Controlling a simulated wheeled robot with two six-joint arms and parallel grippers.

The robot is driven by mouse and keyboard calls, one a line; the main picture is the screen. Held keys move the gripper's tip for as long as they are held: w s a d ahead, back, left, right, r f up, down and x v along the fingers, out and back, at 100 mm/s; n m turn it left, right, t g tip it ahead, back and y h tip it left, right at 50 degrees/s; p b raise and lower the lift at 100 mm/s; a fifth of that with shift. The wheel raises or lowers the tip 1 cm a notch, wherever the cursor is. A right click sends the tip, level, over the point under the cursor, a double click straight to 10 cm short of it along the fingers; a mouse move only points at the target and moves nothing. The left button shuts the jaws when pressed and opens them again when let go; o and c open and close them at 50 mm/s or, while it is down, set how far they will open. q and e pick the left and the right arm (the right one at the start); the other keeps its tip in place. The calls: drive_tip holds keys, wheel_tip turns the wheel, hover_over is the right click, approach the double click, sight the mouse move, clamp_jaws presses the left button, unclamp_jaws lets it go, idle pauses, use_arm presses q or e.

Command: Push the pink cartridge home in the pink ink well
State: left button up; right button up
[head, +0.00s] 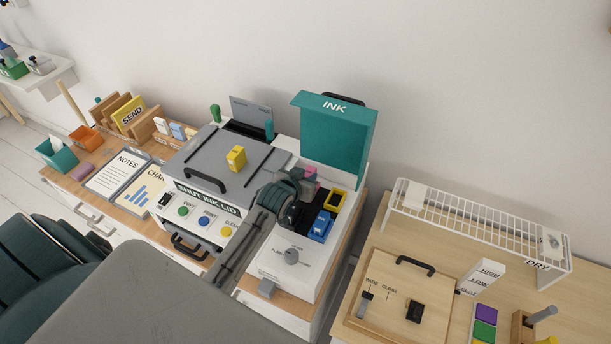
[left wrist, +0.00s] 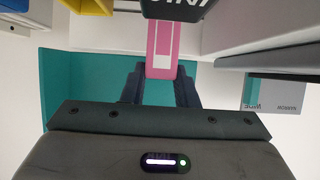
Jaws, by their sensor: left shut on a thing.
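The pink cartridge (head: 310,173) shows only in part beside my left gripper (head: 300,196), at the ink bay under the raised teal lid. In the left wrist view the pink cartridge (left wrist: 162,48), with a white stripe, lies between the two dark fingers of my left gripper (left wrist: 160,78), which is shut on it. The pink ink well is hidden behind the gripper, so I cannot tell how deep the cartridge sits. My right gripper is not in view.
The teal INK lid (head: 335,138) stands open behind the bay. A yellow cartridge (head: 336,198) and a blue cartridge (head: 321,225) sit close by on the right. The grey scanner lid (head: 222,165) lies left, with a yellow block (head: 236,158) on it.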

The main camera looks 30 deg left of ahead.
use_arm(q)
drive_tip(key=shift+p, duration=0.35)
drive_tip(key=shift+f, duration=0.15)
idle(0.4)
drive_tip(key=shift+f+b, duration=0.8)
drive_tip(key=shift+f, duration=0.7)
drive_tip(key=o, duration=1)
drive_tip(key=b+v, duration=0.3)
drive_tip(key=v, duration=0.6)
drive_tip(key=shift+s, duration=0.3)
drive_tip(key=shift+s+r, duration=0.4)
drive_tip(key=shift+s, duration=0.1)
